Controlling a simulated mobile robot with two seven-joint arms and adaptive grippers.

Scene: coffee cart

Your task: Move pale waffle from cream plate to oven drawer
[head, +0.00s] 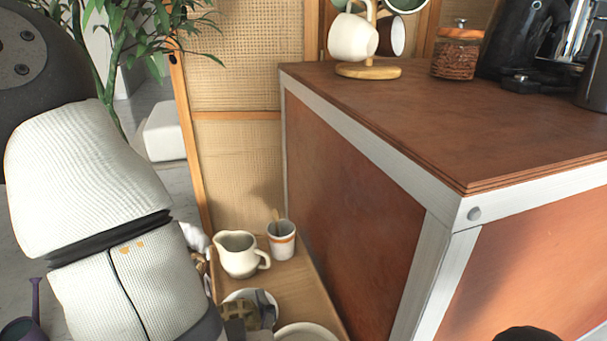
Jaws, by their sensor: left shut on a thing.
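A waffle (236,308) with a grid pattern lies at or just above a pale plate (238,294) on the low wooden shelf at the bottom of the head view. My left gripper (252,318) reaches down from the left and is shut on this waffle. The fingers and my arm hide part of the waffle and the plate, so I cannot tell whether it is lifted clear. A second pale plate or bowl (306,331) is cut off by the bottom edge. The oven drawer is not in view.
A cream jug (239,255) and a cup with an orange band (282,240) stand behind the plate. The cart's side panel (350,205) rises just right of the shelf. The cart top (440,120) holds a mug stand (368,71) and a jar (457,55).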

